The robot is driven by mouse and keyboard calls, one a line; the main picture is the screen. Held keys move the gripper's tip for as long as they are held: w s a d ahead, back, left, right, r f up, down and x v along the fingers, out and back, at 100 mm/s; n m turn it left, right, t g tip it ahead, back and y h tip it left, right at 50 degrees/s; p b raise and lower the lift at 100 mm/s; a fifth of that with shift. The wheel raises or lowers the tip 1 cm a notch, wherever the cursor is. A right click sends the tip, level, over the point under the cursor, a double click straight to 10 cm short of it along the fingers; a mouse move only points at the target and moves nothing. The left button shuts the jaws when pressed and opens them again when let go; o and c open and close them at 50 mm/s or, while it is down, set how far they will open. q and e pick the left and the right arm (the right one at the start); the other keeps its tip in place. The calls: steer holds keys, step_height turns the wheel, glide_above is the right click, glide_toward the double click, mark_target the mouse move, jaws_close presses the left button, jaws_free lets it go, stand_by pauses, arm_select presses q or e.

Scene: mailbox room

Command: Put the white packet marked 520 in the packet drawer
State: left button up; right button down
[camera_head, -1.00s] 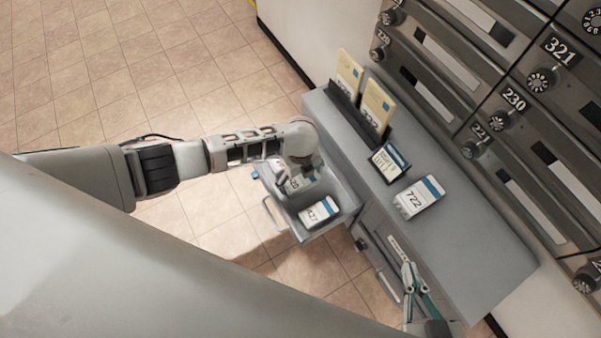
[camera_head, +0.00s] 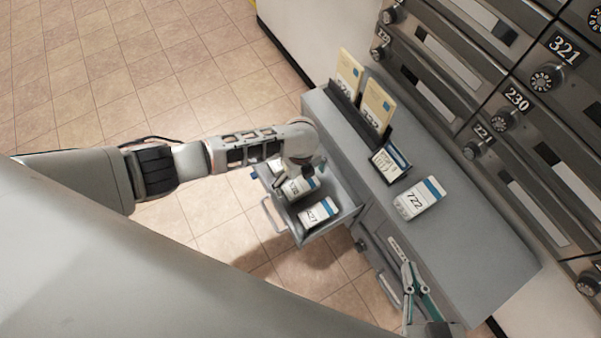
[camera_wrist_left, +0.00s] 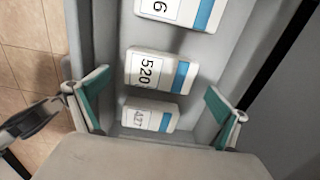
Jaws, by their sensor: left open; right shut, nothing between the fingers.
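The white packet marked 520 (camera_wrist_left: 158,72) with a blue band lies in the open packet drawer (camera_head: 340,220); it also shows in the head view (camera_head: 299,187), partly behind my gripper. It lies between packet 427 (camera_wrist_left: 150,115) and a packet ending in 6 (camera_wrist_left: 182,12). My left gripper (camera_wrist_left: 157,82) is open above the drawer, its teal fingers spread to either side, apart from packet 520. My right gripper (camera_head: 411,270) is shut and empty beside the cabinet front.
On the grey cabinet top (camera_head: 470,250) lie packet 722 (camera_head: 418,198) and a dark-framed card (camera_head: 390,160). A black rack (camera_head: 345,103) holds yellow envelopes (camera_head: 377,103). Numbered mailboxes (camera_head: 515,98) line the wall. The tiled floor at left is clear.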

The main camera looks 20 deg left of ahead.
arm_select(q)
step_height(320, 180, up, 12)
steer(key=shift+f, duration=0.15)
stand_by(0.3)
